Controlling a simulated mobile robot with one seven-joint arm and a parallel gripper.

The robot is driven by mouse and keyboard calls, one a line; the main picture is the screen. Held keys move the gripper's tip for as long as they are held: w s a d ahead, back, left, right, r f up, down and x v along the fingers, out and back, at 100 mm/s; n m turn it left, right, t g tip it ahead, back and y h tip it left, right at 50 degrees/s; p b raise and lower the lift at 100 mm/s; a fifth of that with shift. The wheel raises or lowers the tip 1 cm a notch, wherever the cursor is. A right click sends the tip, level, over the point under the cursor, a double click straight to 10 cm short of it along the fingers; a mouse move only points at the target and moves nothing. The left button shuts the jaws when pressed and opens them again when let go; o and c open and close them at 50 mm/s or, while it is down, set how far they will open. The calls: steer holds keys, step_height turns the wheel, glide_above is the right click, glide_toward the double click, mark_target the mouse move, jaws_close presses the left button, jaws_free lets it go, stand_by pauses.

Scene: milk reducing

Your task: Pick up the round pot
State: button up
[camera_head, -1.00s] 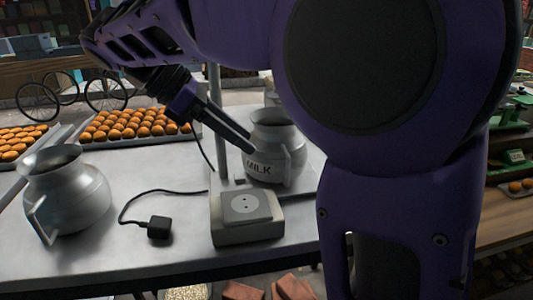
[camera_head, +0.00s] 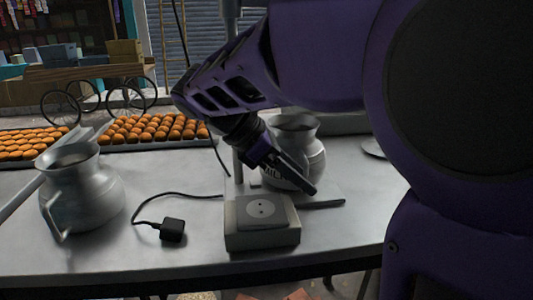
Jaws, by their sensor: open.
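Two round grey metal pots stand upright on the metal table. One pot (camera_head: 82,195) is at the left, with its handle toward the front left. The other pot (camera_head: 303,150), with MILK lettering partly covered, stands behind the socket box. My gripper (camera_head: 308,185) is in front of the MILK pot and hides part of its left and lower body. The gripper is open and holds nothing that I can see. Its fingers point down and to the right. I cannot tell whether they touch the pot.
A socket box (camera_head: 262,222) stands in front of the MILK pot. A black plug (camera_head: 172,230) with a cord lies left of it. A thin upright post (camera_head: 238,165) stands just left of my gripper. Trays of round orange-brown buns (camera_head: 150,130) lie behind. The table (camera_head: 190,262) is clear at the front.

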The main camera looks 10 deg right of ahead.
jaws_close()
steer(key=shift+r, duration=0.1)
stand_by(1.2)
